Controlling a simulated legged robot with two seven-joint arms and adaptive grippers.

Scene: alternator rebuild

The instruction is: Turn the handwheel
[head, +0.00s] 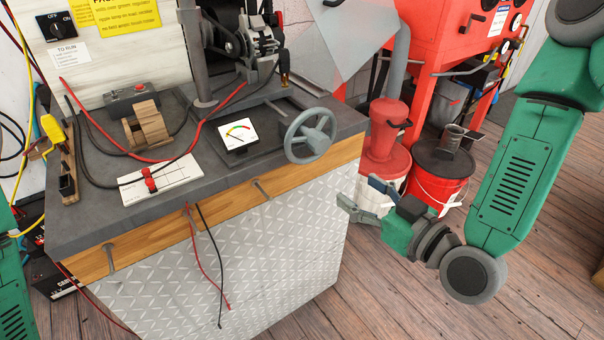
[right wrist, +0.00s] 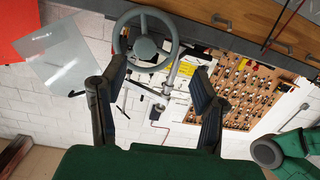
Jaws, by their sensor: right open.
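The grey handwheel (head: 310,135) with a central hub is mounted at the right front edge of the workbench. It also shows in the right wrist view (right wrist: 145,47), beyond my fingers and towards the upper left. My right gripper (head: 362,195) is open and empty. It is in front and to the right of the bench, lower than the handwheel and apart from it. Both of its fingers (right wrist: 158,95) show in the right wrist view, spread wide with nothing between them. My left gripper is not in the head view; only a green part of my left arm shows at the left edge.
The bench top (head: 90,218) holds a meter (head: 238,134), a white slider board (head: 160,180), a wooden block (head: 147,125) and loose red and black leads. Red buckets (head: 440,180) stand on the floor to the right. Open floor lies in front of them.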

